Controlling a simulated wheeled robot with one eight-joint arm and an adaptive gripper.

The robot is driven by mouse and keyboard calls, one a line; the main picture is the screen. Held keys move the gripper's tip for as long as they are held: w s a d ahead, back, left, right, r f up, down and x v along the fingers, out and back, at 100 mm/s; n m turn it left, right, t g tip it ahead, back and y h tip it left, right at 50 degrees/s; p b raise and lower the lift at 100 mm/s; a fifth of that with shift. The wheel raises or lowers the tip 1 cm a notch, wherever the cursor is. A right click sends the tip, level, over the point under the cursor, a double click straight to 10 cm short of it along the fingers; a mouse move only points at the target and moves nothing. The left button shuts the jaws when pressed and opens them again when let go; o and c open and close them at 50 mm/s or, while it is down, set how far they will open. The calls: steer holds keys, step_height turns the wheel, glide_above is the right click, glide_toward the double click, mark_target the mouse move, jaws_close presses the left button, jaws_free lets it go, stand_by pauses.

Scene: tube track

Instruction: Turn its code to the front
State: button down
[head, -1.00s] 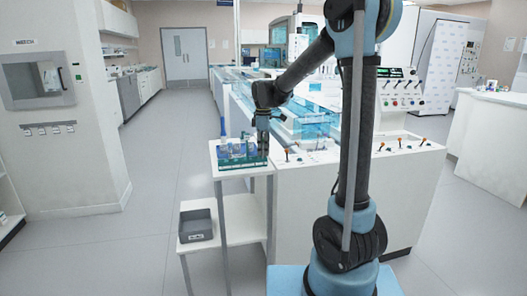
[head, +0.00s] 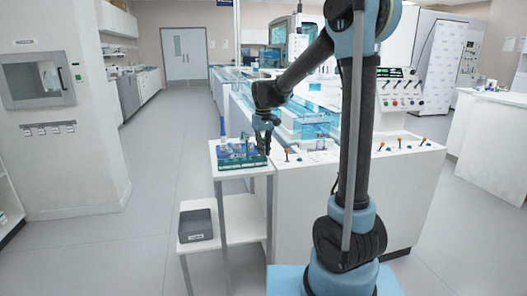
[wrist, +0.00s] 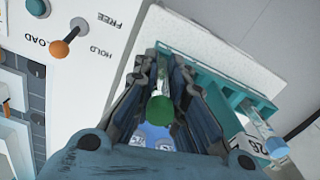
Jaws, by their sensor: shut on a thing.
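A tube with a green cap (wrist: 160,109) is between the fingers of my gripper (wrist: 172,70) in the wrist view. Its pale, glossy body runs away from the camera; no code can be made out on it. My gripper is shut on this tube. In the head view my gripper (head: 266,146) points down at the right end of the tube rack (head: 240,165), and the tube is too small to make out. The teal rack (wrist: 218,92) lies close to the right finger in the wrist view. I cannot tell whether the tube's lower end is in the rack.
A blue-capped tube (wrist: 276,147) and a white numbered tag (wrist: 247,145) are right of my gripper. An orange-knobbed lever (wrist: 60,48) stands on the white panel at left. A grey bin (head: 195,224) sits on the lower shelf. Blue clear-covered track (head: 305,125) runs behind.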

steer(key=m, duration=0.5)
steer(key=shift+m, duration=0.3)
steer(key=shift+f, duration=0.15)
steer(key=c, duration=1.6)
jaws_free()
steer(key=shift+o, duration=0.2)
step_height(320, 180, up, 12)
steer(key=shift+f, duration=0.1)
steer(key=shift+o, duration=0.6)
